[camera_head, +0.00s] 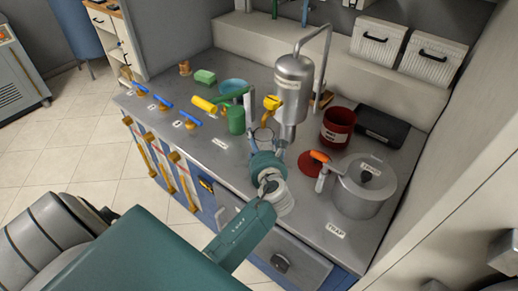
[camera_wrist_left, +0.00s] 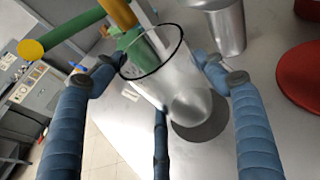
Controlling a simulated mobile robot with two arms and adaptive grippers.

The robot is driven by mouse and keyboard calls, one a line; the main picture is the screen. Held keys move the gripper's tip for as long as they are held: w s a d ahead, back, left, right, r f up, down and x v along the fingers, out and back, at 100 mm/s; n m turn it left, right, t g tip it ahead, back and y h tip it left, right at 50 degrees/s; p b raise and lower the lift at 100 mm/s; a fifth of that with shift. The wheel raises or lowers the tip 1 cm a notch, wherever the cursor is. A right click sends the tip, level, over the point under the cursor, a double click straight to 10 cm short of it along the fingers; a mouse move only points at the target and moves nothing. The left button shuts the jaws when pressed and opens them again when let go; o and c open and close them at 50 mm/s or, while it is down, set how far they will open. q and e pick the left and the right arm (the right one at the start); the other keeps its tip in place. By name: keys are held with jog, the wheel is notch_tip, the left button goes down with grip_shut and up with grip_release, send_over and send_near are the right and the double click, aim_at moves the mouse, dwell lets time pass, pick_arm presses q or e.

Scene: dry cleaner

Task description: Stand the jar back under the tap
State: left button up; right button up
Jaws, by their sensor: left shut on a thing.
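A clear glass jar (camera_wrist_left: 178,85) with a dark rim is between the fingers of my left gripper (camera_wrist_left: 160,85) in the left wrist view. The gripper is shut on it. In the head view my left gripper (camera_head: 265,160) is over the counter in front of the still, and the jar's upper part (camera_head: 263,136) shows just beyond it. The metal still (camera_head: 292,85) stands behind, with a yellow tap (camera_head: 272,102) on its left side. The tap is above and slightly beyond the jar. I cannot tell whether the jar's base touches the counter. My right gripper is not in view.
A red pot (camera_head: 338,128), a red disc (camera_head: 311,163) and a lidded metal pot (camera_head: 364,188) stand to the right. A green can (camera_head: 236,119) and a yellow-ended green object (camera_head: 205,105) are left of the still. The counter's left front (camera_head: 190,140) has bare room.

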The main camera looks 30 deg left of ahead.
pick_arm(q)
jog(key=shift+w+a, duration=0.25)
jog(key=shift+w, duration=0.05)
jog(key=shift+f, duration=1.85)
jog(key=o, duration=1.3)
jog(key=shift+o, duration=0.2)
jog(key=v, duration=1.2)
jog(key=shift+r+b, duration=0.2)
jog(key=shift+b, duration=0.15)
